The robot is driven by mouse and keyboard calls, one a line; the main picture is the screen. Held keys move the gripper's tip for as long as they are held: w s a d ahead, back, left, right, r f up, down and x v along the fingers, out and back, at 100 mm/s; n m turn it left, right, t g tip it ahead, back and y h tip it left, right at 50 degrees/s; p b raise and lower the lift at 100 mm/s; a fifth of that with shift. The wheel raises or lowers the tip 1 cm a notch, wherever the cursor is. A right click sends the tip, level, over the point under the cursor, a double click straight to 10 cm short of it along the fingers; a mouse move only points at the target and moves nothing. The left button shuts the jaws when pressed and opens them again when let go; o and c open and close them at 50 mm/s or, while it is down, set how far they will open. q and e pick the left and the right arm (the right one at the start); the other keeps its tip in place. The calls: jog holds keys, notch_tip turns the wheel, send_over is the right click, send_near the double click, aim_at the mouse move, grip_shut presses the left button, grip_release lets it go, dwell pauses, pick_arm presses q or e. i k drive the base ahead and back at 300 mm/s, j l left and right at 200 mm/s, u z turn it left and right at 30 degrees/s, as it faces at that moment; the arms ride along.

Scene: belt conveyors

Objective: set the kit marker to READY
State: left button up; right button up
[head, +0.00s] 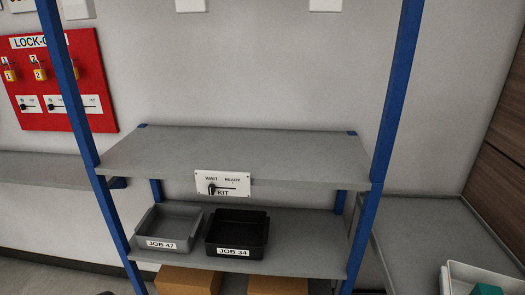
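The kit marker plate (223,193) is a white sign on the front edge of the rack's upper shelf, in the middle of the head view. It reads WAIT at left, READY at right and KIT below. A dark knob (211,188) sits at the left, under WAIT. A thin dark bar or slot runs right from it to under READY. Neither of my grippers shows in this view.
The rack's upper shelf (240,150) is bare, between blue posts. Below stand a grey JOB 47 bin (168,243) and a black JOB 34 bin (233,252), with cardboard boxes (188,281) beneath. A red lock-out board (60,120) hangs left. A white box (480,270) is at lower right.

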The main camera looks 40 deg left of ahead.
aim_at(211, 188)
jog(key=u, duration=1.65)
